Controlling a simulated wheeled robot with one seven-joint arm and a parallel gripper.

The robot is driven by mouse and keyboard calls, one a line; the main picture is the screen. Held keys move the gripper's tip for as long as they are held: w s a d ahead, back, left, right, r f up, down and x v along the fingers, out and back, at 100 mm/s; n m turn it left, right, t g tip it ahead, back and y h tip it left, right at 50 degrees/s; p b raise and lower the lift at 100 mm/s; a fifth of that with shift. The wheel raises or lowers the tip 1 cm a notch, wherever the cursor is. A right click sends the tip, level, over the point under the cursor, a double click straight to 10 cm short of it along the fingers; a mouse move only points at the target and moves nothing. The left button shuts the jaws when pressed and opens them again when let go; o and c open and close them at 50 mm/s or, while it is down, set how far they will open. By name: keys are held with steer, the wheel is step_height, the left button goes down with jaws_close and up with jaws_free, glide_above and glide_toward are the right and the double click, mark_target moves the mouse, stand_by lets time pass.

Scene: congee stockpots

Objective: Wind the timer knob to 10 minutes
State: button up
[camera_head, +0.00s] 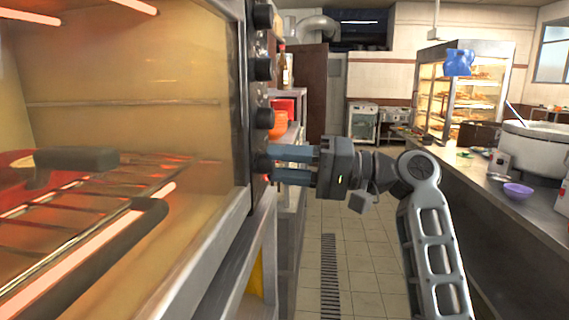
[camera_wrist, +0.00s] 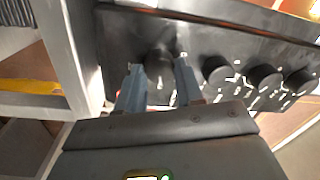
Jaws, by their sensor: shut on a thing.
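The oven's dark control panel carries a vertical row of black round knobs in the head view. My gripper (camera_head: 268,164) reaches from the right to the lowest knob (camera_head: 261,163), its fingers pointing left at the panel. In the wrist view my gripper (camera_wrist: 160,85) has one finger on each side of the end knob (camera_wrist: 159,66), shut on it. White marks show on the panel around the neighbouring knobs. The held knob's pointer and most of its dial marks are hidden or too blurred to read.
Another knob (camera_head: 264,117) sits just above the held one. The glass-fronted oven (camera_head: 130,60) with glowing racks fills the left. A steel counter (camera_head: 500,210) with a large pot (camera_head: 535,150) and a purple bowl (camera_head: 517,190) runs along the right. The tiled aisle floor (camera_head: 365,260) is clear.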

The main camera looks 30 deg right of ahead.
steer(key=o, duration=1)
steer(key=shift+o, duration=0.2)
steer(key=b+v, duration=0.1)
steer(key=v, duration=0.7)
steer(key=shift+a+f, duration=0.1)
steer(key=shift+f, duration=0.05)
